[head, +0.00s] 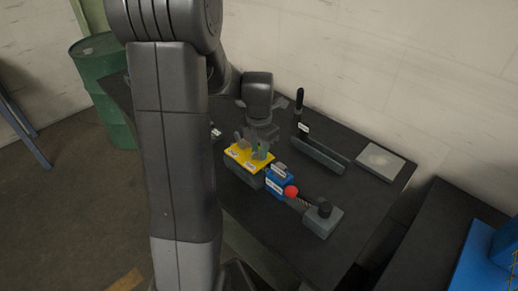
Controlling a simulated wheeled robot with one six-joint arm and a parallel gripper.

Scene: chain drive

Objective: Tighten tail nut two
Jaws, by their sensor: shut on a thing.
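My gripper (257,148) is small in the head view and points down over the yellow plate (237,158) near the middle of the black table. It is shut on a small upright part there, too small and too covered by the fingers to identify for sure. The yellow plate lies on a dark block and carries small white labels. I cannot make out either tail nut by its label. Next to the plate, at its lower right, are a blue block (275,184) with white labels and a red round knob (291,192).
A dark threaded rod leads to a grey block (323,219) with a black knob. Behind stand a black-handled tool (299,106), a long dark bar (321,156) and a grey plate (380,161). A green barrel (105,85) stands left of the table (352,212).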

